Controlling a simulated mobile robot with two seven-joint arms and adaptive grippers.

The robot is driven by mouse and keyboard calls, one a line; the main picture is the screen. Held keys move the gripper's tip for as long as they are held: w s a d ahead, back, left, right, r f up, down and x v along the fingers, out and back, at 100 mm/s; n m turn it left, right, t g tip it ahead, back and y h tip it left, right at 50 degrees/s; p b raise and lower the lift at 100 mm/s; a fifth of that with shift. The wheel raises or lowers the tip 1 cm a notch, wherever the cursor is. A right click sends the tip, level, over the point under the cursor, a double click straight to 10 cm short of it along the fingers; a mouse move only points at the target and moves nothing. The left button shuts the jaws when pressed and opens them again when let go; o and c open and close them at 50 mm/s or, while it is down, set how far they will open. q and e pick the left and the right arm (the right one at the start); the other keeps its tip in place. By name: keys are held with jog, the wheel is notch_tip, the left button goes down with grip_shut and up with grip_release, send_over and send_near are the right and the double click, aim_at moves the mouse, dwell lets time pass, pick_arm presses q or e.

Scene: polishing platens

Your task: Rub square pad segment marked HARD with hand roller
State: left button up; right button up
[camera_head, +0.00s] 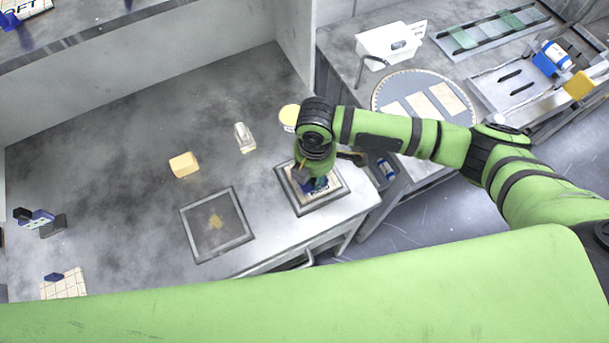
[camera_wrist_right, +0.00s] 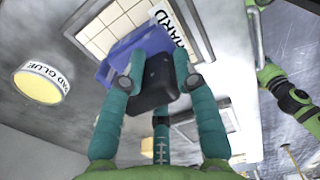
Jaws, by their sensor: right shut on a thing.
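The square pad segment marked HARD (camera_wrist_right: 120,28) is a cream, gridded tile with a white label at its right edge. It lies in a grey-framed plate, which the head view shows at the table's right front (camera_head: 325,205). My right gripper (camera_wrist_right: 152,82) is shut on the black part of a blue and black tool (camera_wrist_right: 140,48), apparently the hand roller. The blue part is over the segment and hides some of its grid and label. Whether it touches is unclear. In the head view my right gripper (camera_head: 313,178) is over this plate. My left gripper is not in view.
A round PAD GLUE container (camera_wrist_right: 42,82) stands beside the plate. An empty-looking framed plate (camera_head: 217,226) with a yellowish patch, a yellow block (camera_head: 184,165) and a clear bottle (camera_head: 244,138) are to the left. A gridded tile (camera_head: 65,286) lies front left.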

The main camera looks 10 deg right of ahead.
jog(key=shift+w+d+f, duration=0.1)
jog(key=shift+w+d, duration=0.15)
jog(key=shift+d, duration=0.55)
jog(key=shift+w+d+r, duration=0.1)
jog(key=shift+w+d, duration=0.15)
jog(key=shift+d, duration=0.5)
jog(key=shift+w+d+f, duration=0.1)
jog(key=shift+w+d, duration=0.15)
jog(key=shift+d, duration=0.55)
notch_tip(320, 180, up, 6)
jog(key=shift+w, duration=0.1)
jog(key=shift+r, duration=1.55)
